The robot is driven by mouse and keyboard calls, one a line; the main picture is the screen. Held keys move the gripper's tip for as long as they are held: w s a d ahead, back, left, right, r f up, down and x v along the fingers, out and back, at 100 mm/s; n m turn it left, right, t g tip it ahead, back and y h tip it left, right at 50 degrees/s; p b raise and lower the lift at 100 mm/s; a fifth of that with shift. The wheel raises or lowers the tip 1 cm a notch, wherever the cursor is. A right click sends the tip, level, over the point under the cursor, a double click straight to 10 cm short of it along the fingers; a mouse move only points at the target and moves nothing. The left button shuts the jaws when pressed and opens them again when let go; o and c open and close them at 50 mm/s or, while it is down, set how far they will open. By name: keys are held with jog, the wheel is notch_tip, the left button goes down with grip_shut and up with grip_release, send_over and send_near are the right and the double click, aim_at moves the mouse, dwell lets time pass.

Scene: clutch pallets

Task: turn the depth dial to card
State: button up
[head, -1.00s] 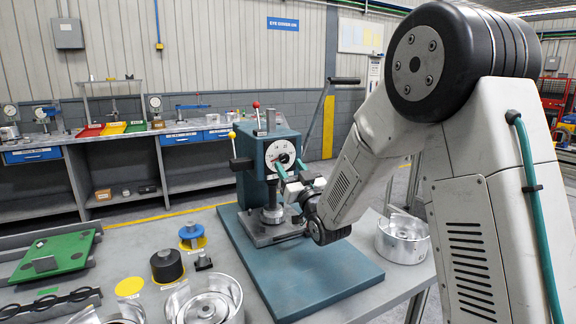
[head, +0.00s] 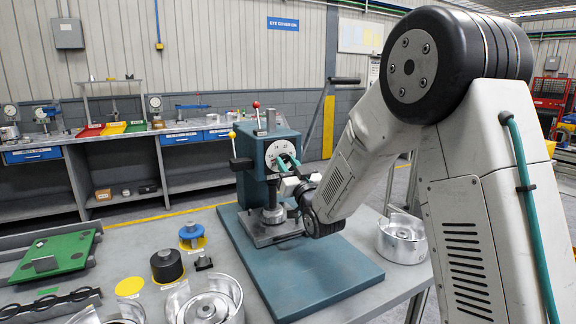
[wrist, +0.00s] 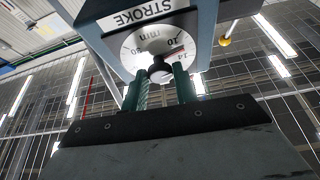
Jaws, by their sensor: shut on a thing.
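The depth dial (head: 280,152) is a round white face with dark marks on the front of a teal press (head: 264,185). In the wrist view the dial (wrist: 152,42) sits under a STROKE label (wrist: 148,11), with "mm" and numbers such as 10 and 14 partly readable and a red mark at its right side. A dark round knob (wrist: 160,72) stands at its centre. My gripper (wrist: 160,74) has its two green fingers shut on this knob from both sides. In the head view my gripper (head: 288,163) reaches the dial and hides part of it. The card is not seen clearly.
The press stands on a blue-teal base plate (head: 300,277) on a grey bench. Metal housings (head: 402,239), a black puck (head: 167,265), a blue spool (head: 192,235) and a green pallet (head: 52,256) lie around it. A long lever rises behind the press.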

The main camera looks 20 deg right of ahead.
jog(key=m+h, duration=0.1)
jog(key=m, duration=0.1)
jog(key=m+h, duration=0.2)
jog(key=m, duration=0.1)
jog(key=m+h, duration=0.1)
jog(key=m, duration=0.1)
jog(key=shift+a+r+m, duration=0.1)
jog(key=shift+a+m, duration=0.2)
jog(key=m+g+h, duration=0.1)
jog(key=m, duration=0.2)
jog(key=m+g+h, duration=0.1)
jog(key=m, duration=0.3)
jog(key=shift+s+a+r+h, duration=0.1)
jog(key=shift+a+r+h, duration=0.05)
jog(key=shift+h, duration=0.25)
jog(key=m, duration=0.1)
jog(key=m+g, duration=0.1)
jog(key=m, duration=0.1)
jog(key=m+h, duration=0.1)
jog(key=m, duration=0.1)
jog(key=shift+r+g, duration=0.25)
jog(key=shift+g, duration=0.15)
jog(key=m+g, duration=0.1)
jog(key=m, duration=0.1)
jog(key=m+g, duration=0.1)
jog(key=m, duration=0.2)
jog(key=shift+r+y, duration=0.2)
jog(key=shift+y, duration=0.2)
jog(key=o, duration=0.9)
jog(key=shift+o, duration=0.2)
